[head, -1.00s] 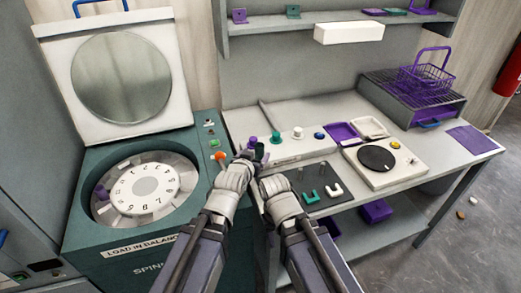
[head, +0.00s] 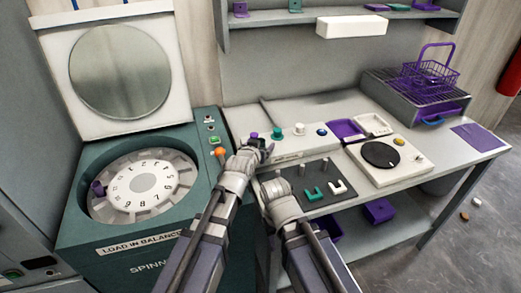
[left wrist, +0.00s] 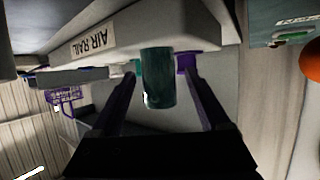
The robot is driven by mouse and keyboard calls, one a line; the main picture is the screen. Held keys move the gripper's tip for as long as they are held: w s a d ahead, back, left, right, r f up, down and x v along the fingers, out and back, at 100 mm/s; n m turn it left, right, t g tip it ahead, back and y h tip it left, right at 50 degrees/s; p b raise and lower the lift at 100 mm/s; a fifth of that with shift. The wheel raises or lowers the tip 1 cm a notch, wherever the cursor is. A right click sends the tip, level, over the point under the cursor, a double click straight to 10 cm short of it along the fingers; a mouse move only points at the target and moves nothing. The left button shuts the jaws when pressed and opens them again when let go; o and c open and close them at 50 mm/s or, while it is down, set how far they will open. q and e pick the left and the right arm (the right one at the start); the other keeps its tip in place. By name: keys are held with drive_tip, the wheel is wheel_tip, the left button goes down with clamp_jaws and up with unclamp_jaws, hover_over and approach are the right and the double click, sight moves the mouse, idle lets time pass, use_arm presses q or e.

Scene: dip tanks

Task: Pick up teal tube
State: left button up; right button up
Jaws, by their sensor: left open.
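The teal tube (head: 277,134) stands on the white air rail (head: 290,148), between a purple piece (head: 253,135) and a white piece (head: 299,130). In the left wrist view the teal tube (left wrist: 158,80) shows large and upside down, between the two fingertips with clear space on both sides. My left gripper (head: 262,147) is open and empty at the front of the rail, close to the tube; its fingers also show in the left wrist view (left wrist: 160,90). My right gripper (head: 272,188) hangs in front of the bench; its fingertips are too unclear to judge.
A green spinner (head: 150,232) with a raised lid and orange knob (head: 218,152) stands at left. A dark mat (head: 335,197) with teal and white U-shaped pieces lies on the bench. A white turntable unit (head: 400,178) and a purple basket (head: 428,75) are at right.

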use_arm(q)
clamp_jaws()
idle(0.5)
drive_tip(key=shift+r, duration=0.1)
wheel_tip(320, 180, up, 10)
drive_tip(key=p, duration=1)
